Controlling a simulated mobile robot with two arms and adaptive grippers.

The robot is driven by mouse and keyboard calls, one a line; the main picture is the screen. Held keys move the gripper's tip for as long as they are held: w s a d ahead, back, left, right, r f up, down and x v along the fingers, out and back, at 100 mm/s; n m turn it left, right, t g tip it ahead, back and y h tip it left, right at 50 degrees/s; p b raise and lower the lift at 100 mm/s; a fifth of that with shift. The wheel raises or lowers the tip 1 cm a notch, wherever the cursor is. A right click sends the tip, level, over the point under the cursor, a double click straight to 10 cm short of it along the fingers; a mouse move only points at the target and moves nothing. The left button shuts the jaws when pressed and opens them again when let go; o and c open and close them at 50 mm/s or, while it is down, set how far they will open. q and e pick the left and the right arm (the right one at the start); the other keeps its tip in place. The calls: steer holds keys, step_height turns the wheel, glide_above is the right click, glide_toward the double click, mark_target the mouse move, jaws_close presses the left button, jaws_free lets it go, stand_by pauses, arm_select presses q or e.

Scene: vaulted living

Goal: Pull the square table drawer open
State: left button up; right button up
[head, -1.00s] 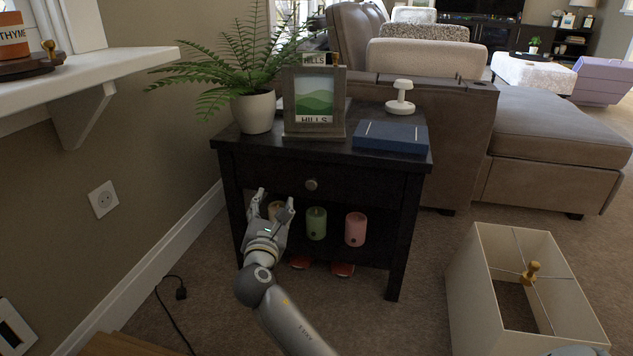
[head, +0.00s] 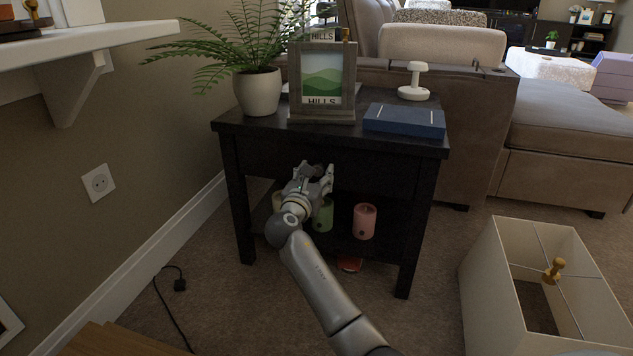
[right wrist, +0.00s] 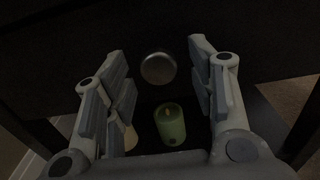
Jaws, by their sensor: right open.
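The dark square table (head: 400,148) stands against the couch, with its drawer (head: 262,152) closed below the top. In the head view my right gripper (head: 318,172) is in front of the drawer's middle and hides the knob. In the right wrist view the round metal knob (right wrist: 158,68) shows between the two open fingers of the right gripper (right wrist: 160,85), toward their tips. The fingers are apart from the knob on both sides. I cannot tell the exact depth between fingertips and knob. My left gripper is not in view.
A green candle (head: 323,215) and a pink candle (head: 364,221) stand on the lower shelf. A plant pot (head: 257,92), picture frame (head: 321,80), blue box (head: 404,121) and small white lamp (head: 414,82) are on top.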

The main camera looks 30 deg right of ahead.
steer(key=shift+w+d, duration=0.35)
steer(key=shift+d, duration=0.05)
jaws_close()
